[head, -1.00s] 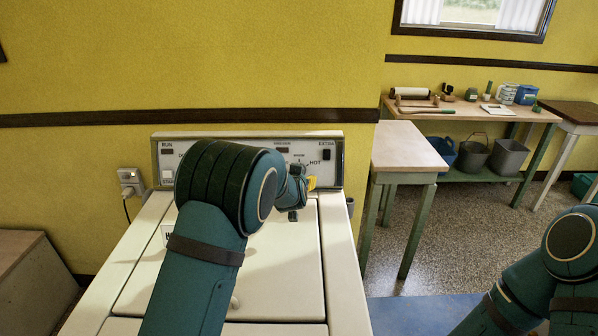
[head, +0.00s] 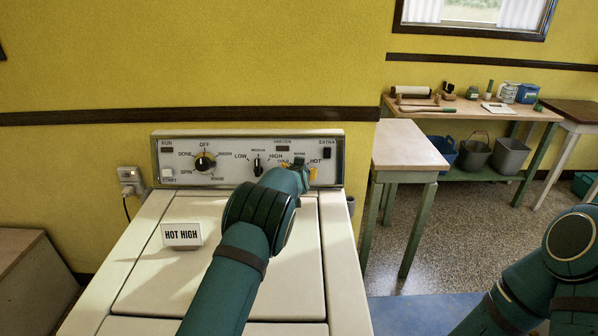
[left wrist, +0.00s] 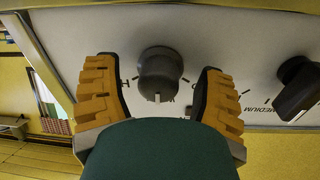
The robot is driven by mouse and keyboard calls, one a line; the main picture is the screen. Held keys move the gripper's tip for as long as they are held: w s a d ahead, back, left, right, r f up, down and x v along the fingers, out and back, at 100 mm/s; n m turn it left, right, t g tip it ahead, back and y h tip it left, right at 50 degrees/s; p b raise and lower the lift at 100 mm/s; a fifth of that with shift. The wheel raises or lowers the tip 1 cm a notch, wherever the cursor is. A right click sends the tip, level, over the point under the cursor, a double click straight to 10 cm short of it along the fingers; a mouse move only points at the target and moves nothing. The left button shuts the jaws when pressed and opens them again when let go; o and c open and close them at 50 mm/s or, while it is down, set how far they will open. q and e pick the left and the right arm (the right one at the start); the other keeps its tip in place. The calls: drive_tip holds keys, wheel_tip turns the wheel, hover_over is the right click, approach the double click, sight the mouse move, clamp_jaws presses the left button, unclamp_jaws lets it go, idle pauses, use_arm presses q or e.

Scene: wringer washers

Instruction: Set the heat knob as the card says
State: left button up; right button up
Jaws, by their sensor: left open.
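The card (head: 182,235) reads "HOT HIGH" and stands on the white washer lid. The panel's black middle knob (head: 258,166) sits among LOW, MEDIUM and HIGH and looks to point up at MEDIUM; it shows at right in the left wrist view (left wrist: 298,88). My left gripper (head: 306,168) is at the right knob, among the COLD, WARM and HOT labels, and hides most of it. In the left wrist view my open yellow fingers (left wrist: 158,72) stand either side of this grey knob (left wrist: 160,70), with gaps. Its white mark points toward the picture bottom.
A cycle dial (head: 205,163) with OFF, a START button (head: 167,173) and an EXTRA switch (head: 327,153) share the panel (head: 230,178). A side table (head: 412,150) and a workbench with tools (head: 470,109) stand to the right. My right arm shows at far right.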

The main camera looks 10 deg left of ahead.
use_arm(q)
clamp_jaws()
drive_tip(key=shift+m, duration=1)
drive_tip(key=shift+m+b, duration=0.4)
drive_tip(key=shift+m, duration=0.8)
drive_tip(key=m+b, duration=0.1)
drive_tip(key=m, duration=0.2)
drive_tip(key=shift+m+g, duration=0.3)
drive_tip(key=shift+a+r+m+y+b, duration=0.1)
drive_tip(key=shift+m+y+b, duration=0.2)
drive_tip(key=shift+m+b, duration=1)
drive_tip(key=shift+m+p, duration=0.45)
drive_tip(key=shift+m, duration=0.25)
